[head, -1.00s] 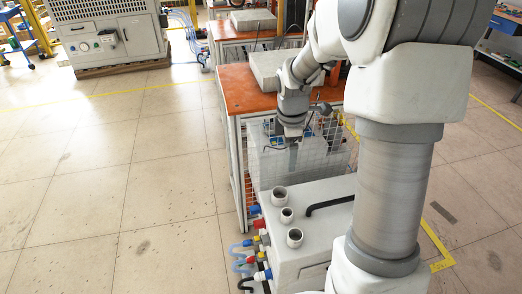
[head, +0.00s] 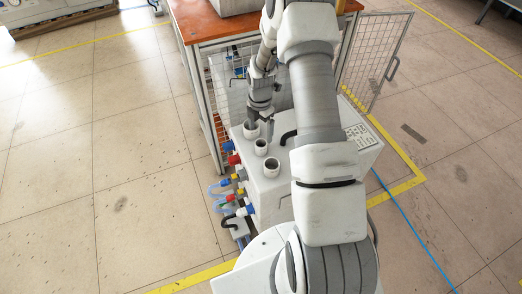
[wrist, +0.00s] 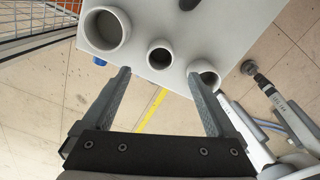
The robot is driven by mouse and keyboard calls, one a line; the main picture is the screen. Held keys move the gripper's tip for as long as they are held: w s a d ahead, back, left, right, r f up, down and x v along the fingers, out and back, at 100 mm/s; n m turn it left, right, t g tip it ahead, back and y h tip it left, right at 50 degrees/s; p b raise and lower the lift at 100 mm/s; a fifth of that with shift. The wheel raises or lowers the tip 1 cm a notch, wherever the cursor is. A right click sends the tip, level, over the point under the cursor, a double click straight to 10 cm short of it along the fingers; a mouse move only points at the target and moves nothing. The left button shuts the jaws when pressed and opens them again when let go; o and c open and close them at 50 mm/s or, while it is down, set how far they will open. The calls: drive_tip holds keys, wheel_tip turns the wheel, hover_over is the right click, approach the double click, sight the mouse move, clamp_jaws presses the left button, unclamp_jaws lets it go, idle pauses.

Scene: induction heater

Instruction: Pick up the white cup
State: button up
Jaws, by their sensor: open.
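Three white round cups with open tops stand in a row on the pale machine's top in the head view: a far one (head: 251,131), a smaller middle one (head: 260,148) and a near one (head: 270,169). I cannot tell which one the task means. The wrist view shows a large cup (wrist: 107,30) at upper left, the small one (wrist: 160,55) between my fingers, and another (wrist: 206,70) partly hidden by the right fingertip. My gripper (wrist: 160,76) is open and empty, pointing down over the machine top; in the head view it is by the far cup.
The pale machine (head: 285,185) has a black handle (head: 288,137) right of the cups and coloured hose fittings (head: 236,185) on its left side. A wire mesh fence (head: 372,60) and an orange-topped table (head: 198,22) stand behind. The floor at left is clear.

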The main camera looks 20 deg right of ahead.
sight(261, 145)
wheel_tip(261, 145, down, 9)
drive_tip(key=b, duration=0.2)
drive_tip(key=shift+d+f+b, duration=0.15)
drive_tip(key=shift+f+b, duration=0.05)
drive_tip(key=shift+b, duration=0.15)
clamp_jaws()
idle(0.3)
drive_tip(key=shift+r, duration=0.15)
wheel_tip(261, 145, up, 4)
drive_tip(key=shift+w+r+p, duration=0.1)
drive_tip(key=shift+p, duration=0.8)
drive_tip(key=w+d+r+p, duration=0.2)
drive_tip(key=d+r+p, duration=0.4)
drive_tip(key=d+r, duration=0.5)
drive_tip(key=shift+w+d+r, duration=0.15)
drive_tip(key=shift+w+r, duration=0.2)
drive_tip(key=shift+r, duration=0.45)
